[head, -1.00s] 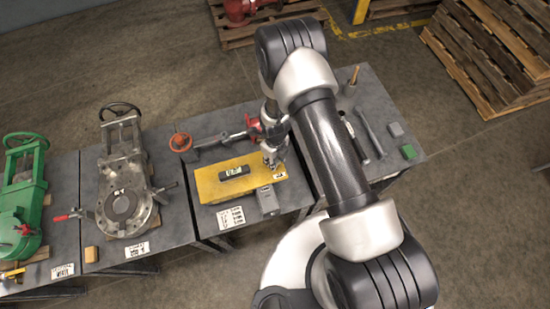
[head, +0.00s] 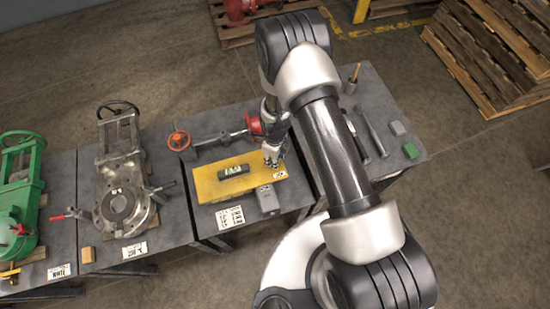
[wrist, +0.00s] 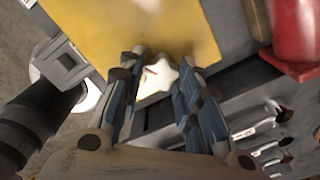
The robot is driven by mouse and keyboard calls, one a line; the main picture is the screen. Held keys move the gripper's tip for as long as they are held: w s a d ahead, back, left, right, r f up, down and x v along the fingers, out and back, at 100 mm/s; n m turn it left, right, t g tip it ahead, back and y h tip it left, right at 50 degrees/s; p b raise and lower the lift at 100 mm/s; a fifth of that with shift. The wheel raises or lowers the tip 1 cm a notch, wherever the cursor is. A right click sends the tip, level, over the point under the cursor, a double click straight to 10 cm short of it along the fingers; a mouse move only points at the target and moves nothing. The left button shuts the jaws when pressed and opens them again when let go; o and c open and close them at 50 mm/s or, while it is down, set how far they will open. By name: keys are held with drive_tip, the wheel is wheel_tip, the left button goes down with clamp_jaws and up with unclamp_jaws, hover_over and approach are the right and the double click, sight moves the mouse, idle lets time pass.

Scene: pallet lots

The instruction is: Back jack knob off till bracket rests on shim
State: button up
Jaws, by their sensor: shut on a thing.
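The yellow bracket plate (head: 215,190) lies on the middle table in the head view, with a small dark spirit level (head: 234,171) on top. In the wrist view the yellow plate (wrist: 100,22) fills the top. A pale star-shaped jack knob (wrist: 158,76) with a red mark sits at its near edge. My gripper (wrist: 160,72) has its two fingers on either side of the knob and is shut on it. In the head view my gripper (head: 272,160) is at the plate's right end and hides the knob. I cannot make out the shim or any gap under the bracket.
A grey block (head: 267,200) stands at the plate's front edge, by a label card (head: 230,217). Hand tools (head: 370,132) lie on the right table. A grey flanged valve (head: 122,205) stands left.

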drive_tip(key=n+b, duration=0.1)
drive_tip(key=n, duration=0.2)
drive_tip(key=shift+n, duration=0.4)
drive_tip(key=n+b, duration=0.2)
drive_tip(key=n, duration=0.2)
drive_tip(key=shift+n, duration=0.3)
drive_tip(key=n+b, duration=0.1)
drive_tip(key=n, duration=0.3)
drive_tip(key=n+b, duration=0.1)
drive_tip(key=n, duration=0.4)
drive_tip(key=shift+w, duration=0.1)
drive_tip(key=n, duration=0.4)
drive_tip(key=shift+n, duration=0.3)
drive_tip(key=n, duration=0.4)
drive_tip(key=shift+b, duration=0.35)
drive_tip(key=n, duration=0.8)
drive_tip(key=shift+r+n, duration=0.1)
drive_tip(key=shift+n, duration=0.2)
drive_tip(key=n+p, duration=0.1)
drive_tip(key=n, duration=0.4)
drive_tip(key=n+p, duration=0.1)
drive_tip(key=n, duration=0.4)
drive_tip(key=shift+n, duration=0.4)
drive_tip(key=n+p, duration=0.2)
drive_tip(key=n, duration=0.3)
drive_tip(key=n+p, duration=0.2)
drive_tip(key=n, duration=0.4)
